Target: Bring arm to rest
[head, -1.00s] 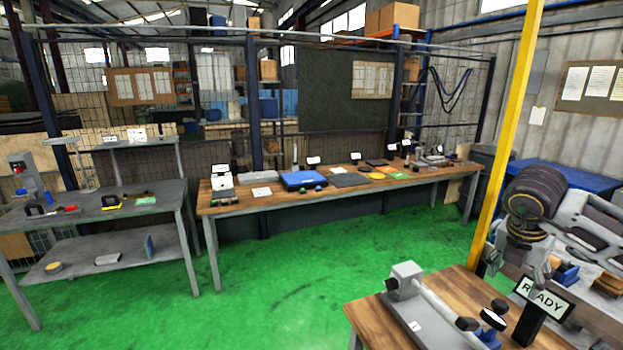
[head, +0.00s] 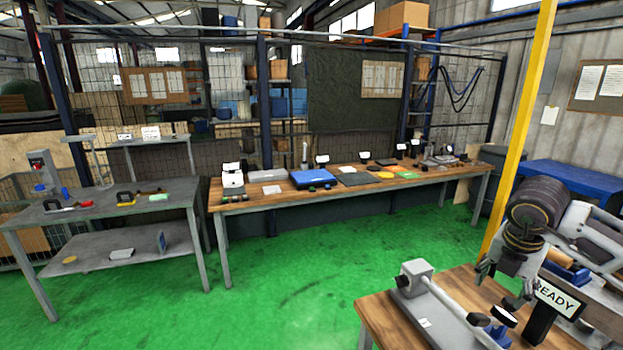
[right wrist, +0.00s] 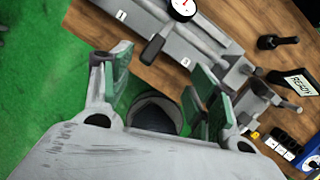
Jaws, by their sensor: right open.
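My right gripper (head: 506,282) hangs over the wooden table at the lower right of the head view, its fingers spread and empty. In the right wrist view the two green-padded fingers (right wrist: 160,78) are apart, with nothing held between them. The grey bench fixture (head: 416,278) with its long bar lies on the table below and left of the gripper. It also shows beyond the fingers in the right wrist view (right wrist: 215,55), with a white dial gauge (right wrist: 182,8). My left arm is not in view.
A READY sign (head: 557,300) stands close to the right gripper. A yellow post (head: 515,135) rises behind the arm. A long wooden workbench (head: 350,185) and a grey table (head: 105,212) stand farther back. Open green floor (head: 300,275) lies between.

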